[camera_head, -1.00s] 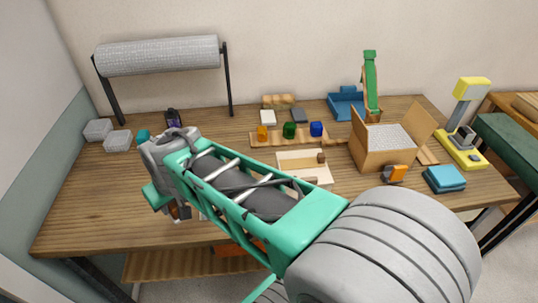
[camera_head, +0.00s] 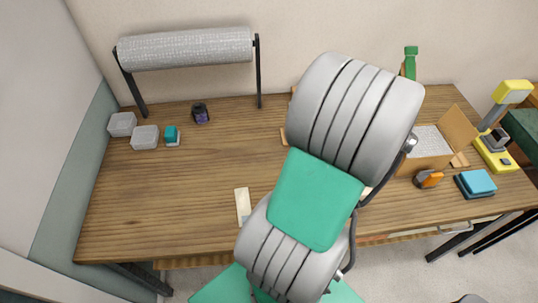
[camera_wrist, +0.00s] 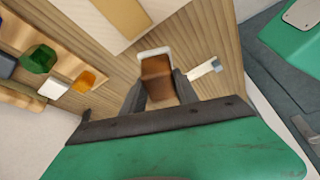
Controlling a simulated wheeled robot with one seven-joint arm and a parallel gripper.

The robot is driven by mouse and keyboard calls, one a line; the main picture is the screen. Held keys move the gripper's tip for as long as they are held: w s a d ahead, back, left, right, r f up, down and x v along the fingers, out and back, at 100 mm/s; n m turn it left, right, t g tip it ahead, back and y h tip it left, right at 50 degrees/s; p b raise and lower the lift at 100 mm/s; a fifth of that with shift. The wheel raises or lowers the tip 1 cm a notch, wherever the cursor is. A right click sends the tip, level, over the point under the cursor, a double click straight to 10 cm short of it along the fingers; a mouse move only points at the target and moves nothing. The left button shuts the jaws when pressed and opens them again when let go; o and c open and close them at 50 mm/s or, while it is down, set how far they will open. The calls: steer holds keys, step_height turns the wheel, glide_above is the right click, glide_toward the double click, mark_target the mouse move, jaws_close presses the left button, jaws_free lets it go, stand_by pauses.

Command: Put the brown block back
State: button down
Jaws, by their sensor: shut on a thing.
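The brown block (camera_wrist: 156,78) shows in the wrist view between the two fingers of my gripper (camera_wrist: 160,88), which is shut on it. A pale edge shows at the block's far end; I cannot tell what it belongs to. Below the block is the wooden table top (camera_wrist: 185,45). In the head view my own arm hides the gripper and the block. A pale tray (camera_wrist: 87,10) with a tan piece (camera_wrist: 123,17) in it lies near the gripper at the top of the wrist view.
A wooden rack with a green piece (camera_wrist: 38,58) and an orange piece (camera_wrist: 84,79) is at the left of the wrist view. A pale strip (camera_head: 243,203) lies near the table's front. An open cardboard box (camera_head: 458,130) stands right. The table's left middle is clear.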

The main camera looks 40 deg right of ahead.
steer(key=w+f+b, duration=0.1)
steer(key=w+f, duration=0.2)
steer(key=w, duration=0.1)
steer(key=w+f+b, duration=0.1)
steer(key=w+f, duration=0.2)
steer(key=w, duration=0.1)
steer(key=w+f+b, duration=0.2)
steer(key=w+f, duration=0.1)
steer(key=w, duration=0.1)
steer(key=shift+w+a+f, duration=0.15)
steer(key=shift+w+f, duration=0.25)
steer(key=shift+w+f+b, duration=0.15)
steer(key=shift+f+b, duration=0.4)
steer(key=shift+f, duration=0.9)
steer(key=shift+f, duration=0.2)
steer(key=c, duration=0.9)
jaws_free()
